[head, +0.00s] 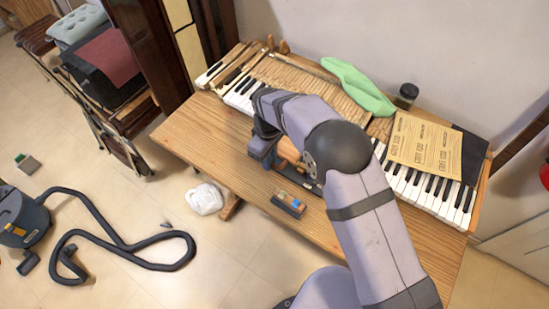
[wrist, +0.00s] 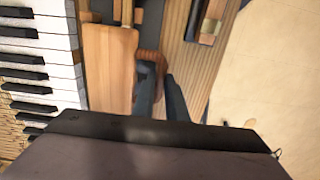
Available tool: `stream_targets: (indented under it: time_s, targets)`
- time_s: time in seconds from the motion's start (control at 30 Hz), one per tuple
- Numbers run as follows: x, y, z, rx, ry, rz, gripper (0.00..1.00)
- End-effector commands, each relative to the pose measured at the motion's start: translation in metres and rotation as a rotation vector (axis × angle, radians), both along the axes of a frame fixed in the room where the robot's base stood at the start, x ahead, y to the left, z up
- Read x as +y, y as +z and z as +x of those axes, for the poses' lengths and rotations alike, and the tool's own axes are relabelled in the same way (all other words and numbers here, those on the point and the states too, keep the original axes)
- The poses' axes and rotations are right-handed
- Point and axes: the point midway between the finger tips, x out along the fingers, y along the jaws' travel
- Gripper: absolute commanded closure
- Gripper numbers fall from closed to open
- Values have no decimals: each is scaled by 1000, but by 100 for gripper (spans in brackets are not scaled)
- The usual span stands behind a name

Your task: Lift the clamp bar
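I cannot say for sure which piece is the clamp bar. In the wrist view a pale wooden block (wrist: 110,62) lies over a dark strip beside the piano keys. A small brown rounded piece (wrist: 151,57) sits just right of it. My gripper (wrist: 162,82) shows as two dark fingers pointing at this brown piece, with a narrow gap between them. Part of the brown piece shows in that gap; whether the fingers touch it is unclear. In the head view my arm hides most of this spot, and an orange-brown wooden part (head: 289,152) shows beside the wrist.
The keyboard (head: 240,98) runs along the wooden bench (head: 196,128). A green cloth (head: 358,86), a dark jar (head: 406,95) and a brown printed sheet (head: 425,143) lie at its back. A small brush-like block (head: 288,204) lies near the front edge. Bare bench is free at left.

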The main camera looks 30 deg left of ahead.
Motion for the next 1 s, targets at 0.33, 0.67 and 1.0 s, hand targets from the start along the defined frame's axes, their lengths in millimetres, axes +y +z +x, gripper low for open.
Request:
stream_targets:
  time_s: [0.33,0.67,1.0]
  targets:
    - [0,6,1,0,-2,0,96]
    - [0,21,4,0,-3,0,96]
    - [0,24,6,-1,-2,1,96]
